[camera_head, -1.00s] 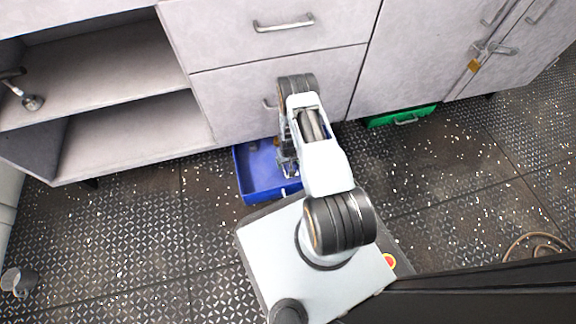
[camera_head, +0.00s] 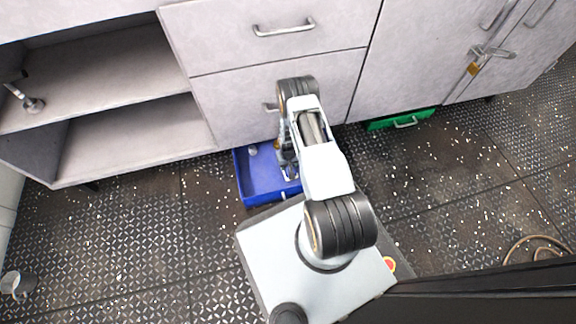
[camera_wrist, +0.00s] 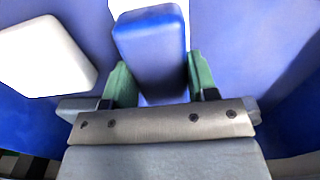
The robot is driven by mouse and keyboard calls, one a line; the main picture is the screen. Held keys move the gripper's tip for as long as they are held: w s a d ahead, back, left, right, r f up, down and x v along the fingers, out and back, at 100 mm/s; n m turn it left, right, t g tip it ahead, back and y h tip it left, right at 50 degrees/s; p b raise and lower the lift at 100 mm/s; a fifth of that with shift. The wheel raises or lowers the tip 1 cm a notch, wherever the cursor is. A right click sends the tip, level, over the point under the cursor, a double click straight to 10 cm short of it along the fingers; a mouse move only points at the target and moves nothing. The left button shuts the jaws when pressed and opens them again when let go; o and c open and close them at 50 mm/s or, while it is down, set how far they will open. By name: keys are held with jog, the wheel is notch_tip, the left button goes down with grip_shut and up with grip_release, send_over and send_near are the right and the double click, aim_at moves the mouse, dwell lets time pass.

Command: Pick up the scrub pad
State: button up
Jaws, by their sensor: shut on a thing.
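The scrub pad looks like a blue block (camera_wrist: 150,48) in the wrist view, upright between the green fingers of my gripper (camera_wrist: 160,82). My gripper is shut on it, with one finger on each side. In the head view my gripper (camera_head: 289,172) is low over the right part of a blue open drawer or bin (camera_head: 262,184). The pad cannot be made out there, being hidden by my arm. Whether the pad still touches the bin floor cannot be told.
A white block (camera_wrist: 45,57) lies left of the pad in the wrist view. Grey cabinet drawers (camera_head: 280,75) stand right behind the bin. A green drawer (camera_head: 400,119) sits low at the right. Open shelves (camera_head: 130,130) are at the left.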

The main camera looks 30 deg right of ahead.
notch_tip(320, 180, up, 3)
jog(key=shift+r+p, duration=0.15)
jog(key=shift+p, duration=0.65)
jog(key=s+d+r+p, duration=0.7)
jog(key=s+d+r, duration=0.1)
jog(key=s, duration=0.3)
jog(key=shift+s+r, duration=0.3)
jog(key=shift+r, duration=0.5)
